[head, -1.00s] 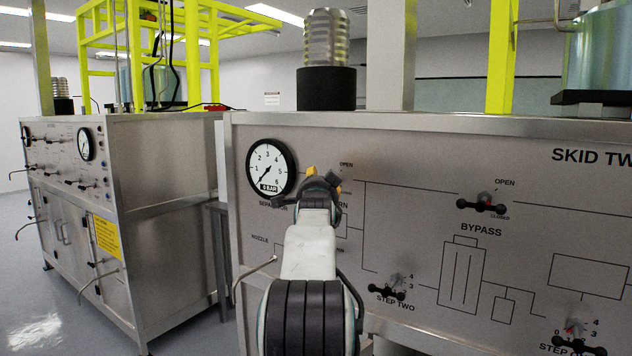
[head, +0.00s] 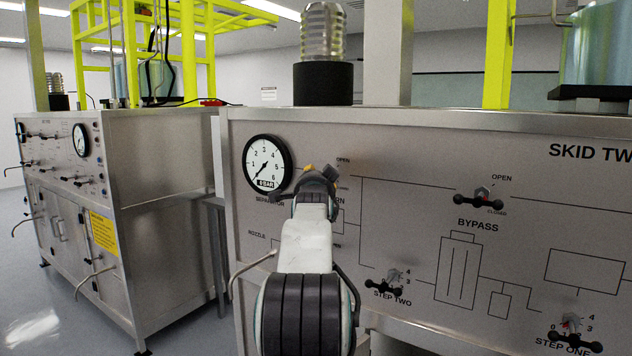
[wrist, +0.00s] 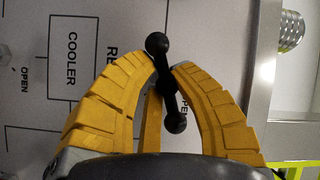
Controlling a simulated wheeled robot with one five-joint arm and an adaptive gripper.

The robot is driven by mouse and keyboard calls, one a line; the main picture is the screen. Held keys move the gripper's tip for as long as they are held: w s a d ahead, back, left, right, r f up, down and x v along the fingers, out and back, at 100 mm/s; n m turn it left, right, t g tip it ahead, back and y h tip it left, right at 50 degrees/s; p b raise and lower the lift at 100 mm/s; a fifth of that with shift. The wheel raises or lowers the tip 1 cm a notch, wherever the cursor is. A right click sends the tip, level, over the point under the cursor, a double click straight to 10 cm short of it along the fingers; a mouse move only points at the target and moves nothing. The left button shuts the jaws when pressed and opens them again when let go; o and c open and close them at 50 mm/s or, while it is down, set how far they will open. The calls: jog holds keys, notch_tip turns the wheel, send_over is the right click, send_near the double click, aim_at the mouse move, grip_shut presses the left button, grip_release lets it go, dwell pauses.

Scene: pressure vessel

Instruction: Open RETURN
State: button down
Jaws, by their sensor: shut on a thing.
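The RETURN valve handle (wrist: 170,85) is a black bar with a ball at each end. In the wrist view it stands nearly upright, slightly tilted, in front of the label that begins "RE". My gripper (wrist: 163,78) has its yellow fingers closed around the bar's middle; both balls stick out past them. The end of the RETURN label (head: 340,201) shows beside my wrist. An OPEN mark (wrist: 184,107) is partly hidden by a finger in the wrist view.
A gauge (head: 267,164) sits just left of my gripper. BYPASS (head: 480,199), STEP TWO (head: 387,287) and STEP ONE (head: 571,341) handles are to the right. A bent metal rod (head: 252,266) juts out at lower left. Another skid (head: 165,220) stands left across a gap.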

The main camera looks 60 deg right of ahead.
jog(key=shift+r, duration=0.1)
jog(key=shift+r+n+g+y+p, duration=0.25)
jog(key=shift+n+y+p, duration=0.25)
jog(key=shift+n+p, duration=0.25)
jog(key=shift+f+n+p, duration=0.3)
jog(key=shift+n+p, duration=0.1)
jog(key=shift+n, duration=0.05)
jog(key=c, duration=1.1)
grip_release()
jog(key=shift+o, duration=0.2)
jog(key=shift+s+a, duration=0.1)
jog(key=v, duration=1.2)
jog(key=shift+r, duration=0.25)
